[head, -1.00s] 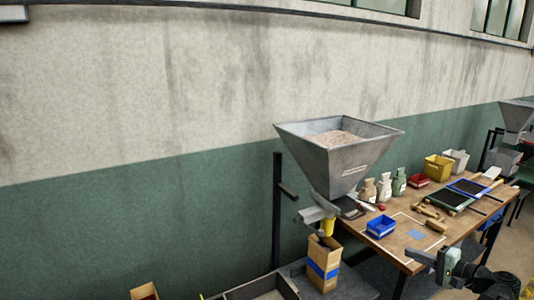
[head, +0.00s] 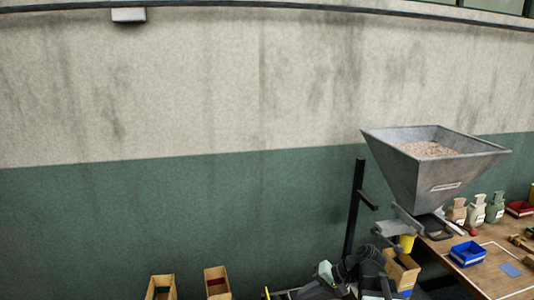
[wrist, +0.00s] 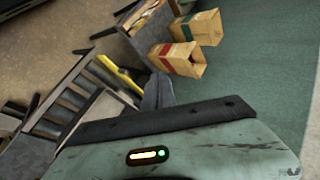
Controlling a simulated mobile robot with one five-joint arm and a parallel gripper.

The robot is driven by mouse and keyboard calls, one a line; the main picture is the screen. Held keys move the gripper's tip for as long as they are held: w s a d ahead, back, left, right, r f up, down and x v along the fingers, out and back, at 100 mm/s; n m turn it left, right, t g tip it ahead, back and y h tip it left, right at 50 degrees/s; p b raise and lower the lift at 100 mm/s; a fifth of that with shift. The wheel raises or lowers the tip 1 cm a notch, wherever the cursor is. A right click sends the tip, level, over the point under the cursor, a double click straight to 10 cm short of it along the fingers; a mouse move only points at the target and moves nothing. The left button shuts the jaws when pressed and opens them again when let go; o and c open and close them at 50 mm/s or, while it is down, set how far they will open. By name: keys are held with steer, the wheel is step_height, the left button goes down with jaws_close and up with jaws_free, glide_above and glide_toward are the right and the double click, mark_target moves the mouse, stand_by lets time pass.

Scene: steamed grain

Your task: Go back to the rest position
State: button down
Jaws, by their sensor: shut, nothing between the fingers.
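My gripper (wrist: 158,90) shows in the wrist view with its dark fingers together and nothing between them. It points toward the floor area with the cartons and touches none of them that I can see. In the head view my arm is at the bottom, right of centre, in front of the carton under the hopper; the frame edge cuts it off, and the fingertips are hard to make out there.
A grey hopper (head: 430,168) of grain stands at right, with a carton (head: 402,275) below its spout. A wooden bench (head: 490,275) holds a blue bin (head: 467,253). Two open cartons (head: 160,287) (head: 217,283) stand at lower left.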

steer(key=s+a+f+n+g+h, duration=0.2)
steer(key=s+a+f+n+h, duration=0.1)
steer(key=s+a+f, duration=0.15)
steer(key=s+d+f+h, duration=0.2)
steer(key=d+h, duration=0.3)
steer(key=d, duration=0.3)
steer(key=shift+g, duration=0.3)
